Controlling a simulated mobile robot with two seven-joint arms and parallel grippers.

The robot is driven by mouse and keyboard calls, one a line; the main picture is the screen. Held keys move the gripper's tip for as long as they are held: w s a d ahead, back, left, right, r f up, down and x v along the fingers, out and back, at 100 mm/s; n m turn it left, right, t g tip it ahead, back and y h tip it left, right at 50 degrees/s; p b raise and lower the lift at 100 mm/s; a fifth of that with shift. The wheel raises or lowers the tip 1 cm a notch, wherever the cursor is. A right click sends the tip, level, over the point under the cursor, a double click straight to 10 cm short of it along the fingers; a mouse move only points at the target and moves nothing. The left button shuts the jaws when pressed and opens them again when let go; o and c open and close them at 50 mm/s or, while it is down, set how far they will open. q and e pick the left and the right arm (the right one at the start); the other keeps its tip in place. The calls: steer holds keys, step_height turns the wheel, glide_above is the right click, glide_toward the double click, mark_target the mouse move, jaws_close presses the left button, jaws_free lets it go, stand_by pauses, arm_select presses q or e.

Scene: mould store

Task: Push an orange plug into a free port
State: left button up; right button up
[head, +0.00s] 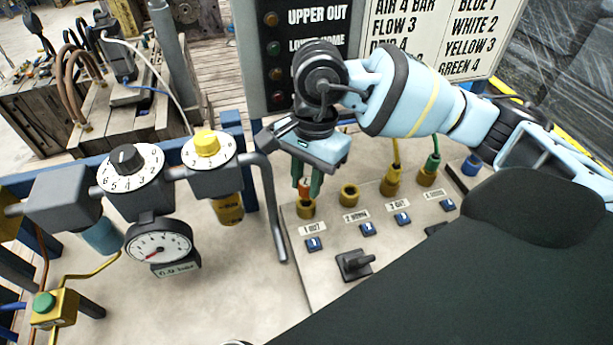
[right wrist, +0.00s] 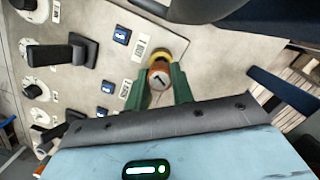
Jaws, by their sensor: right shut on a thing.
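My right gripper (head: 308,190) points down over the grey port panel and is shut on the orange plug (head: 304,187). In the right wrist view the orange plug (right wrist: 160,78) sits between the green fingers (right wrist: 162,92), its end marked with a dark sign. The brass port 1 (head: 305,209) lies directly below the plug; its yellow rim (right wrist: 160,55) shows behind the plug. I cannot tell whether the plug's tip is inside it. Port 2 (head: 349,195) has no hose on it. A yellow hose (head: 396,155) meets port 3 and a green one (head: 433,158) port 4. My left gripper is out of view.
Blue switches (head: 367,229) and a black lever (head: 354,264) are in front of the ports. A bent grey pipe (head: 272,210), a gauge (head: 159,242) and dials (head: 126,160) stand to the left. A sign board (head: 440,30) is behind my right arm.

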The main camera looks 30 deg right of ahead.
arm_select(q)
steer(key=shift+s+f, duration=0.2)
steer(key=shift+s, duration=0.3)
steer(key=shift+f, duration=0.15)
arm_select(e)
steer(key=shift+f, duration=0.15)
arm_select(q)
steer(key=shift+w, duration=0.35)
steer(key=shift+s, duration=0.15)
arm_select(e)
steer(key=shift+f, duration=0.15)
steer(key=shift+f+b, duration=0.1)
steer(key=shift+b, duration=0.25)
steer(key=shift+f, duration=0.25)
arm_select(q)
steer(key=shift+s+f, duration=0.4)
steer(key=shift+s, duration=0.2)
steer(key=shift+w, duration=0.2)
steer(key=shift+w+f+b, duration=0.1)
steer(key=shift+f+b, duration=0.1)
steer(key=shift+b, duration=0.1)
arm_select(e)
steer(key=shift+f, duration=0.2)
